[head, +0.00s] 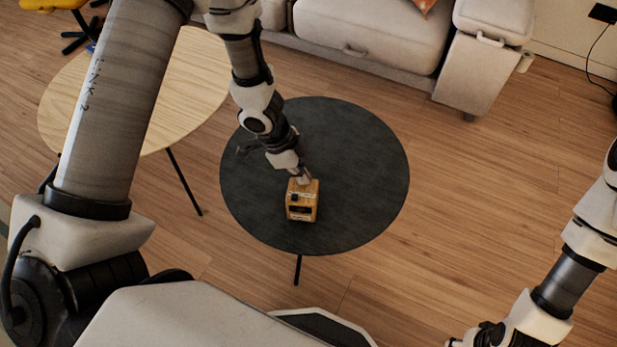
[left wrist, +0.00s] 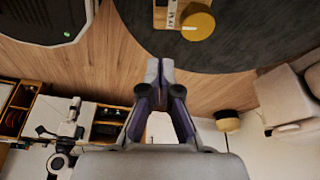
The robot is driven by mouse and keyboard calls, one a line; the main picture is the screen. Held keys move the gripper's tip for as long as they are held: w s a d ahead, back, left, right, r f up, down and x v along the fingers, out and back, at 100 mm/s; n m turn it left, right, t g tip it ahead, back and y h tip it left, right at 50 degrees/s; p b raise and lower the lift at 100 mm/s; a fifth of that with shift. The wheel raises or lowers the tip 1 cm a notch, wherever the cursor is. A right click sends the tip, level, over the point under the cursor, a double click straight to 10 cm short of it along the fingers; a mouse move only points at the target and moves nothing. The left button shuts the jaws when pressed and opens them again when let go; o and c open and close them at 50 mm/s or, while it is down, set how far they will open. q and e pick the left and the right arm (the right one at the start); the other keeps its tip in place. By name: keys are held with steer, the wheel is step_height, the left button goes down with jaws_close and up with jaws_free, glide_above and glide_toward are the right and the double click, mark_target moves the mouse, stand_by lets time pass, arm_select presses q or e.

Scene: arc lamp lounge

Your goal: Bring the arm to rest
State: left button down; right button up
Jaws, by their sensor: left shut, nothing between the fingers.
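My left gripper (head: 303,177) is over the round dark table, and in the head view its tip overlaps the top of a small yellow-brown box (head: 301,207). In the left wrist view the left gripper (left wrist: 160,66) has its fingertips together with nothing between them. The box's label (left wrist: 172,14) and round yellow top part (left wrist: 198,22) show at the upper edge there, apart from the fingertips. My right gripper (head: 468,340) is only partly in view at the bottom right, and its fingers cannot be made out.
The dark table (head: 365,165) is otherwise bare. A light wooden round table (head: 195,85) stands to its left, partly behind my left arm. A pale sofa (head: 375,35) is behind. Open wood floor (head: 470,190) lies to the right.

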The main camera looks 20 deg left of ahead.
arm_select(q)
steer(key=shift+a+r, duration=0.1)
steer(key=shift+r, duration=0.15)
stand_by(0.3)
